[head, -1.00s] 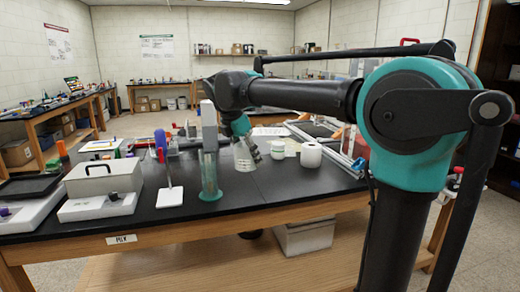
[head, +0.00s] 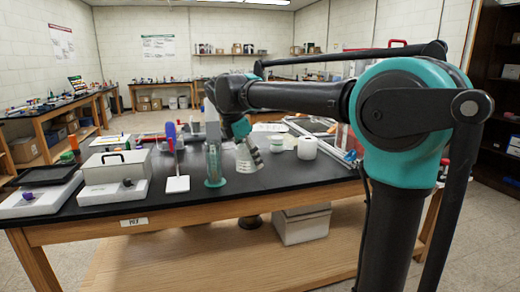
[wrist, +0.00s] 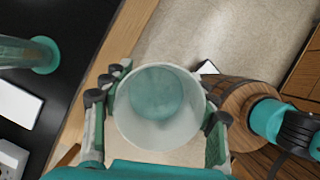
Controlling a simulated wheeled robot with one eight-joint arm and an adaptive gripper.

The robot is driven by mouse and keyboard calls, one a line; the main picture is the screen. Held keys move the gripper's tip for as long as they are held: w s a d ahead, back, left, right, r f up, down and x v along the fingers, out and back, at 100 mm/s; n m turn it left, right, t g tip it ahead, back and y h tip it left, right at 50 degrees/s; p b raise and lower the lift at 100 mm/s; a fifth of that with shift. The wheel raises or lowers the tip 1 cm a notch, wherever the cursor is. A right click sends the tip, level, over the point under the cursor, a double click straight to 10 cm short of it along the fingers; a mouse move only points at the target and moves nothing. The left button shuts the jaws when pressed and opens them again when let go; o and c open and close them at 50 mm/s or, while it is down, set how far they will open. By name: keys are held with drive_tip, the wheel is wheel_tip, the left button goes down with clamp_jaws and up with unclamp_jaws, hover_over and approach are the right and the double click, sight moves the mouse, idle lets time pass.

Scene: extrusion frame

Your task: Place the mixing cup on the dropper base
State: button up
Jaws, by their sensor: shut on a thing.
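My gripper (wrist: 158,125) is shut around a whitish, see-through cup, the mixing cup (wrist: 160,138), with fingers on both sides. The wrist view looks into the cup, whose bottom looks teal. In the head view the cup (head: 250,160) hangs tilted at the front of the black bench, right of a tall clear cylinder. A white flat base (head: 177,184) with an upright post and a blue-purple top stands left of that cylinder. It may be the dropper base; I cannot be sure. Its plate also shows at the left edge of the wrist view (wrist: 15,104).
The clear cylinder on a teal foot (head: 215,182) stands between the cup and the white base. A grey case (head: 112,170) is at left. White containers (head: 307,148) stand right of the cup. The black bench top (head: 135,210) is clear near its front edge.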

drive_tip(key=w+d+f+m+g+y, duration=0.2)
drive_tip(key=w+d+f+m+g, duration=0.2)
drive_tip(key=d+f+m, duration=0.9)
drive_tip(key=w+d+f+m+g+y, duration=0.1)
drive_tip(key=w+d+f+m+g, duration=0.25)
drive_tip(key=d+f+m, duration=0.75)
wheel_tip(320, 180, down, 16)
drive_tip(key=s+a+m, duration=0.1)
drive_tip(key=s+a, duration=0.1)
drive_tip(key=shift+s+y, duration=0.3)
drive_tip(key=shift+d+t, duration=0.15)
drive_tip(key=shift+t, duration=0.1)
